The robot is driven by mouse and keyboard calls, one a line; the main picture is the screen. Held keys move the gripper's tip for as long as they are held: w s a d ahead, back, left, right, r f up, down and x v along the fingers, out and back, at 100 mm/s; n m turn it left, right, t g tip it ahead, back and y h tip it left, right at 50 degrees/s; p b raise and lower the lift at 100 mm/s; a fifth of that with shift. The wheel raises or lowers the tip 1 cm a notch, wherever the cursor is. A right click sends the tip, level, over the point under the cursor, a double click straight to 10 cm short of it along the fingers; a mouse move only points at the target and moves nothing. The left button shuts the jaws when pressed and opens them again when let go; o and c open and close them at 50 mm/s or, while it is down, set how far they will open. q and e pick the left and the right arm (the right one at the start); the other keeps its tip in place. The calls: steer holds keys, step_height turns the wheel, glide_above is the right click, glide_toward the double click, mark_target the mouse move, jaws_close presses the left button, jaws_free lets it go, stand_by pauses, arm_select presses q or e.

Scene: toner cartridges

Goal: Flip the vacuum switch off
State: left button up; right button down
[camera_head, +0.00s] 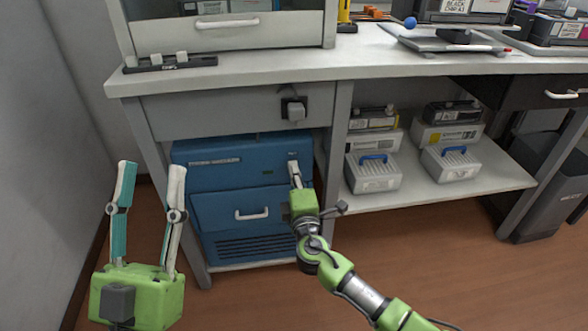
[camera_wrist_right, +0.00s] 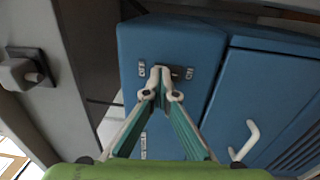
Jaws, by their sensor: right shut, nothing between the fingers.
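The blue vacuum unit (camera_head: 235,165) stands under the bench, with a drawer-like lower front and a white handle. It also fills much of the right wrist view (camera_wrist_right: 180,42). A small dark switch (camera_wrist_right: 181,73) sits between two white marks on its upper front panel. My right gripper (camera_head: 294,168) is shut and empty, its fingertips (camera_wrist_right: 160,72) at the switch and partly hiding it. I cannot tell whether they touch it or which way the switch is set. My left gripper (camera_head: 152,168) is open and empty, left of the vacuum unit.
A socket with a grey plug (camera_head: 295,109) is on the bench front above the vacuum unit. A shelf (camera_head: 480,178) to the right holds boxes and grey cases with blue handles. The white benchtop (camera_head: 260,65) overhangs the work area. Floor in front is clear.

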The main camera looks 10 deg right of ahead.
steer(key=s, duration=1.2)
steer(key=shift+f, duration=0.45)
